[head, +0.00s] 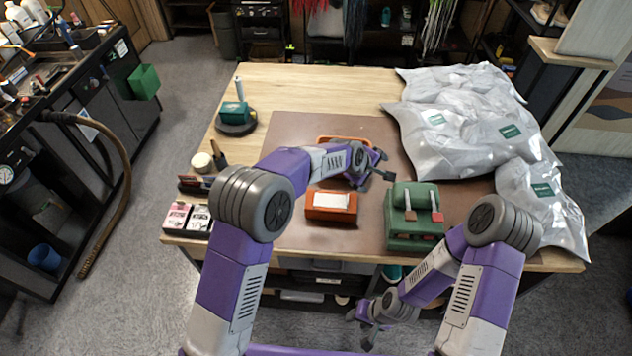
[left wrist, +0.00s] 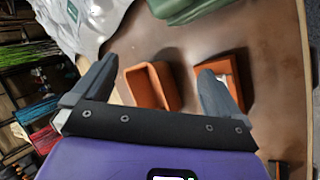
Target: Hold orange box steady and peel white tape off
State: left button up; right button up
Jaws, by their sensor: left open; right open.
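An orange box (head: 331,213) with a white piece (head: 333,201) on top sits near the table's front middle. In the left wrist view this orange box (left wrist: 222,68) is partly hidden behind one finger. A second orange box (head: 343,140) lies farther back, mostly hidden by my left arm; the left wrist view shows it open-topped (left wrist: 150,87). My left gripper (head: 383,165) is open and empty above the table, behind and right of the white-topped box. It also shows in the left wrist view (left wrist: 157,72). My right gripper (head: 367,328) is open, low in front of the table edge.
A green case (head: 411,205) with tools on its front stands right of the white-topped box. Silver bags (head: 450,135) cover the right side. A brown mat (head: 290,130) lies on the wooden table (head: 300,85). A green item on a dark round base (head: 236,118) and small boxes (head: 187,217) are left.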

pick_arm(q)
jog(key=w+a+f+n+g+y, duration=0.2)
jog(key=w+a+f+n, duration=0.15)
jog(key=a, duration=0.25)
jog(key=n+g+y, duration=0.3)
jog(key=n+g, duration=0.1)
send_over(316, 199)
notch_tip(316, 199, down, 6)
jog(key=shift+w+r, duration=0.1)
jog(key=shift+r, duration=0.05)
notch_tip(316, 199, down, 12)
jog(key=shift+a+r, duration=0.1)
